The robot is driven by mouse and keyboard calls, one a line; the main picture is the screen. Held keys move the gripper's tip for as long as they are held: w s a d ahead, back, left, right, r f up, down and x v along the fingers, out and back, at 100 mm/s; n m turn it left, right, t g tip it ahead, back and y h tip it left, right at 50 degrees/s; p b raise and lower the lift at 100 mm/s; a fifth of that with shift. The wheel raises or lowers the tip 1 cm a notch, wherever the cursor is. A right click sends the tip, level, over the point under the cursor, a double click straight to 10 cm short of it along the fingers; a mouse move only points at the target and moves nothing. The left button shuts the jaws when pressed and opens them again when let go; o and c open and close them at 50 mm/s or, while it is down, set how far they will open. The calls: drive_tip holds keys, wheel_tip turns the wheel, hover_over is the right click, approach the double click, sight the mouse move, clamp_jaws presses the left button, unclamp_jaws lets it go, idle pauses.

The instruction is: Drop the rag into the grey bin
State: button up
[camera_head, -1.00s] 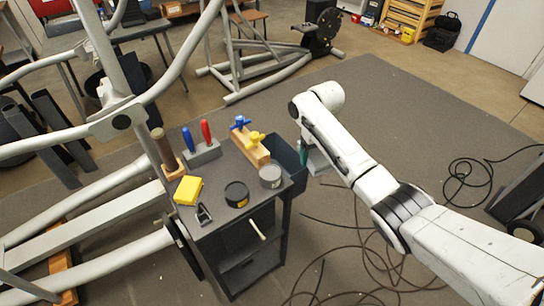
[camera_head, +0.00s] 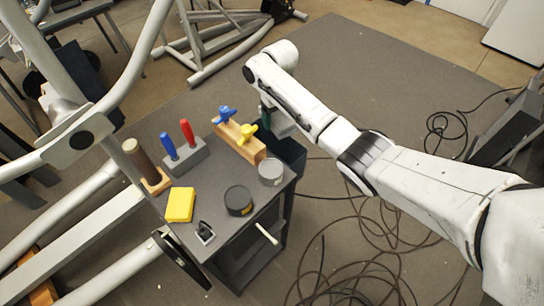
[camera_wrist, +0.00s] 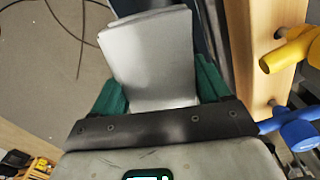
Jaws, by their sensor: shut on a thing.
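A pale grey-white folded rag (camera_wrist: 150,60) stands between the green fingers of my gripper (camera_wrist: 158,88) in the wrist view. My gripper is shut on it. In the head view my gripper (camera_head: 268,122) is at the back right of the cart, close behind the wooden block; a small part of the rag (camera_head: 284,125) shows beside it. The dark grey bin (camera_head: 291,154) hangs on the cart's right side, partly hidden by my arm and gripper. In the wrist view a dark strip, probably the bin (camera_wrist: 207,35), runs just right of the rag. The rag's height above the bin is unclear.
The wooden block (camera_head: 239,142) with blue and yellow clamps stands close to my gripper. The cart top (camera_head: 215,215) also holds a grey tin (camera_head: 270,172), a black tin (camera_head: 238,200), a yellow block (camera_head: 180,205) and a tool holder (camera_head: 185,160). Cables (camera_head: 370,240) lie on the floor.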

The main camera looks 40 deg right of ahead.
drive_tip(key=shift+f+b, duration=1.65)
drive_tip(key=shift+f, duration=0.3)
drive_tip(key=shift+r, duration=0.1)
drive_tip(key=o, duration=0.9)
drive_tip(key=shift+s, duration=0.1)
wheel_tip(320, 180, up, 11)
drive_tip(key=shift+f, duration=0.15)
